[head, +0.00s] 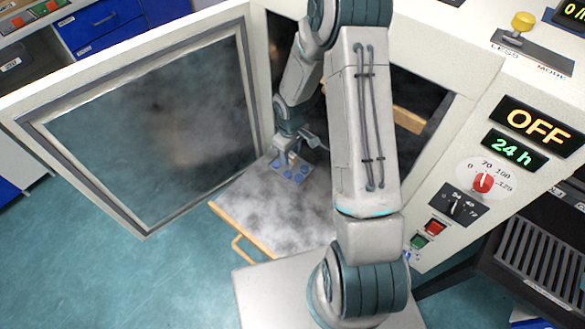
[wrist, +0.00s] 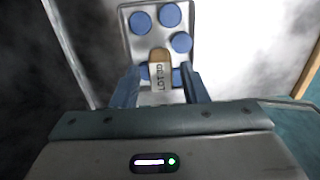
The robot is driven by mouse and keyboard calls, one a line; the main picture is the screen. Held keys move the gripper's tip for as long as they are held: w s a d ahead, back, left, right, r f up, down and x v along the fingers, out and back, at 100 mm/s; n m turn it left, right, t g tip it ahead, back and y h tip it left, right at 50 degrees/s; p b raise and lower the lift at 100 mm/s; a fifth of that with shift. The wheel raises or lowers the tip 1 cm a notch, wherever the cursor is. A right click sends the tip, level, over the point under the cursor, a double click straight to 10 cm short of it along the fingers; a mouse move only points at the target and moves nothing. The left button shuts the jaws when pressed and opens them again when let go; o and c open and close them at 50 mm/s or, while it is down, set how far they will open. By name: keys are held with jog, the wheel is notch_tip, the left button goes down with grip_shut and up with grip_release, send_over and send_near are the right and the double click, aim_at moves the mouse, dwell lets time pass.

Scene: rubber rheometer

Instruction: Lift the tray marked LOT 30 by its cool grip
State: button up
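A small metal tray (wrist: 140,45) holds several blue discs (wrist: 181,42). In the head view the tray (head: 292,171) rests on the pulled-out grey shelf. Its tan grip (wrist: 160,56) carries a pale label (wrist: 161,77) that reads LOT with digits that look like 30, turned sideways. My gripper (wrist: 161,88) is open, with one finger on each side of the labelled grip and small gaps showing between. In the head view my gripper (head: 292,153) is just above the tray, and fine detail there is too small to tell.
The shelf (head: 262,210) has a wooden edge and a handle (head: 242,250) at the front. The open oven door (head: 245,95) stands to the left. The oven's control panel (head: 465,205) is to the right and its display reads OFF. Haze hangs over the shelf and door.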

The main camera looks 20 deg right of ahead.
grip_shut()
jog(key=shift+r+p, duration=1.05)
jog(key=shift+r, duration=0.5)
